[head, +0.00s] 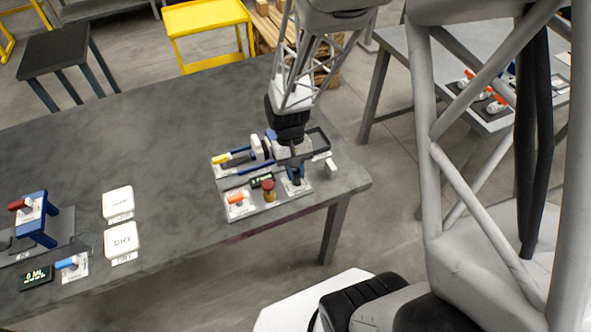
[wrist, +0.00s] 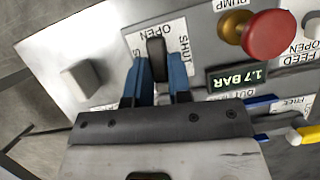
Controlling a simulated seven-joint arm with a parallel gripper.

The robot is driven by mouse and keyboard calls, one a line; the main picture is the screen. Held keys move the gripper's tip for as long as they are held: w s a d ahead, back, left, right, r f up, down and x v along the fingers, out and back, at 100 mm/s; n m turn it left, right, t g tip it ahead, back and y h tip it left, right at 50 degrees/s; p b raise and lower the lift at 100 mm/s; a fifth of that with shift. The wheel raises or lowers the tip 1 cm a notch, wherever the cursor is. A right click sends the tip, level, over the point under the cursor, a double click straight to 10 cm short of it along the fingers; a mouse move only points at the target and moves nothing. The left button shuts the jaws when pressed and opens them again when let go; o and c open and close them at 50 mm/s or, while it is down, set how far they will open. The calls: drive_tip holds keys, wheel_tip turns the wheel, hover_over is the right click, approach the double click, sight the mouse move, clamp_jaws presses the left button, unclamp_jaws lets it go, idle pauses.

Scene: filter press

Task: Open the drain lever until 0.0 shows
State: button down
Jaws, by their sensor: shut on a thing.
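My gripper (wrist: 160,76), with blue fingers, is shut on a black lever (wrist: 156,47) in the wrist view. The lever stands on a white plate (wrist: 137,40) with OPEN on one side and SHUT on another; no name for it is readable. A small dark display (wrist: 238,77) beside it reads 1.7 BAR in green. In the head view my gripper (head: 294,170) is down at the right end of the panel, and its body hides most of the lever. The display (head: 262,180) shows there too, too small to read.
A red knob (wrist: 270,34) on a brass base, marked PUMP, stands close to the display. An orange-handled lever (head: 238,198) and a yellow-handled one (head: 222,159) share the grey panel (head: 262,214). White DRY tile (head: 122,241) and blue-handled lever (head: 68,263) lie far left; the tabletop between is clear.

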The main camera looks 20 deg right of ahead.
drive_tip(key=shift+n+h, duration=0.3)
drive_tip(key=shift+n, duration=0.4)
drive_tip(key=c, duration=1)
unclamp_jaws()
drive_tip(key=shift+c, duration=0.2)
drive_tip(key=v, duration=0.7)
drive_tip(key=shift+r, duration=0.4)
drive_tip(key=shift+w+a, duration=0.1)
drive_tip(key=shift+w, duration=0.05)
drive_tip(key=shift+r, duration=0.1)
